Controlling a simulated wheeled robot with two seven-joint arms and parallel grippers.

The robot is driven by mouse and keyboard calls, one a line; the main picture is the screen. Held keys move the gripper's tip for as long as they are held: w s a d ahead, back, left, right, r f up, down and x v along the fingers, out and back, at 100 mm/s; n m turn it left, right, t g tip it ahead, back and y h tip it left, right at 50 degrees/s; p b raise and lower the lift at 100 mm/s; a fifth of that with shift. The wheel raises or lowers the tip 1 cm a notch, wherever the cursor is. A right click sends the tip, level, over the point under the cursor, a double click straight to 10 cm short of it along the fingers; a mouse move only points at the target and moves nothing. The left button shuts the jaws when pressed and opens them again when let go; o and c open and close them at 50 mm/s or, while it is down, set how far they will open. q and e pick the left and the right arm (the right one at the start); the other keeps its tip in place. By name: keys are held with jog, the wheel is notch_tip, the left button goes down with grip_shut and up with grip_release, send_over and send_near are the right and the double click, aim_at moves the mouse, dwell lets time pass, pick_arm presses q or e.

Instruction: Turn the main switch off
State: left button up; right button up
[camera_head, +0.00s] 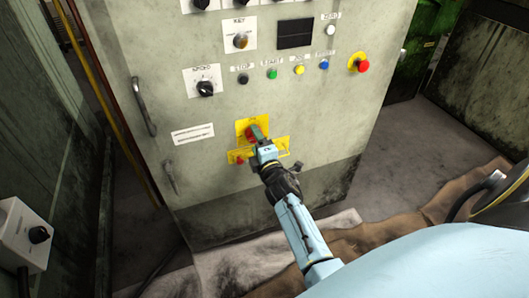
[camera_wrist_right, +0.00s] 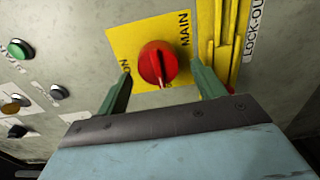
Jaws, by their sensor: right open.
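The main switch (camera_wrist_right: 158,62) is a round red knob on a yellow plate (camera_wrist_right: 118,38) with the words MAIN and ON. In the right wrist view a pale mark on the knob points down toward my gripper. The switch also shows in the head view (camera_head: 250,134), low on the grey cabinet front and partly covered by my gripper. My right gripper (camera_wrist_right: 163,82) is open and empty. Its two green fingers stand to the left and right of the knob, with gaps on both sides. My left gripper is not in view.
A yellow lock-out bracket (camera_wrist_right: 224,40) stands right beside the plate. The cabinet (camera_head: 310,115) carries several buttons, a selector knob (camera_head: 205,88) and a red emergency button (camera_head: 363,66) above the switch. A door handle (camera_head: 144,106) sticks out at the left.

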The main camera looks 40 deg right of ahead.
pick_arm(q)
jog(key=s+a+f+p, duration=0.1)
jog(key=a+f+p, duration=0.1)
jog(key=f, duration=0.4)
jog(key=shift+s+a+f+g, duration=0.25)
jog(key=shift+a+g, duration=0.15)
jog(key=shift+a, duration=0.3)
pick_arm(e)
jog(key=v, duration=1.2)
jog(key=shift+s+r, duration=0.1)
jog(key=shift+s, duration=0.05)
